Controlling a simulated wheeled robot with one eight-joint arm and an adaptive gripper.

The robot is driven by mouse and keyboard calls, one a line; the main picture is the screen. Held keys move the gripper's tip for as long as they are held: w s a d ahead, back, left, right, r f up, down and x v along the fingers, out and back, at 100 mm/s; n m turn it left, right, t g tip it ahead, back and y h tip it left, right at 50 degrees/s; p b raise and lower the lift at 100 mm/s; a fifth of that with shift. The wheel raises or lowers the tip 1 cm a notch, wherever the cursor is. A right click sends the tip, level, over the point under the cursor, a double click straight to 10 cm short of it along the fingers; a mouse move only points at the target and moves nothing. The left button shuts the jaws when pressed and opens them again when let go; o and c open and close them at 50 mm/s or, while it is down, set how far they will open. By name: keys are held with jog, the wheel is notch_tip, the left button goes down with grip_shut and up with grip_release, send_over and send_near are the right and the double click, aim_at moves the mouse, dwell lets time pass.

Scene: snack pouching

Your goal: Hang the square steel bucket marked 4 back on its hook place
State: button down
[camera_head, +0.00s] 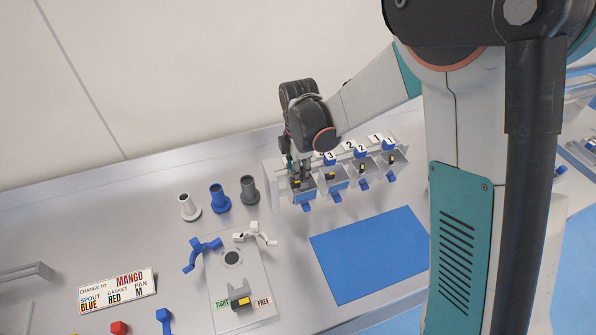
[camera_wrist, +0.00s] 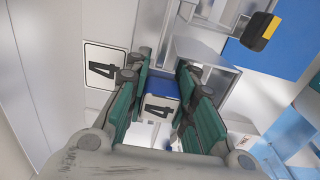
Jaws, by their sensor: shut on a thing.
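The square steel bucket marked 4 (camera_head: 304,194) is at the left end of the row of buckets, partly hidden by my gripper (camera_head: 296,170). In the wrist view my gripper (camera_wrist: 167,80) is shut on the blue-and-white grip block marked 4 (camera_wrist: 159,104), which lies between its green finger pads. A plate with a 4 (camera_wrist: 104,70) marks the place beside the gripper in the wrist view. The bucket is at this place, but whether it rests on its hook is hidden.
Other steel buckets, including one marked 3 (camera_head: 332,178), hang close to the right. A blue mat (camera_head: 370,254) lies clear in front. Three spouts (camera_head: 219,198), a clamp fixture (camera_head: 231,277) and a sign (camera_head: 118,290) stand to the left.

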dwell(0.3)
jog(key=c, duration=1.3)
grip_release()
notch_tip(320, 180, up, 12)
jog(key=shift+s, duration=0.15)
